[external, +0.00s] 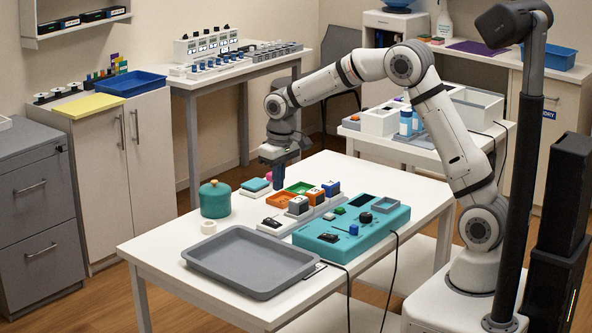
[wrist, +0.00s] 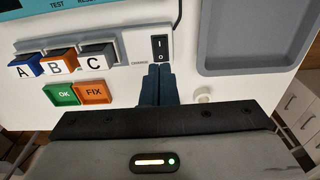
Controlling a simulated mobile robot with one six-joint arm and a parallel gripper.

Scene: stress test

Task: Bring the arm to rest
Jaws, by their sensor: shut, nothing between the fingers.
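My arm reaches out over the white table (external: 165,250) from its base at the right. My gripper (external: 279,185) points down above the back part of the table, behind the row of lettered blocks. In the wrist view my gripper (wrist: 158,80) shows its two dark blue fingers closed together with nothing between them. The fingertips appear just below a black rocker switch (wrist: 160,47) in that view. Whether they touch anything below is hard to tell, but they look clear of it.
Near the gripper are a teal pot (external: 214,200), a green tray (external: 299,187), an orange tray (external: 281,200) and blocks marked A (wrist: 24,68), B (wrist: 57,64) and C (wrist: 97,58). A teal control box (external: 340,240) and grey tray (external: 225,275) fill the front.

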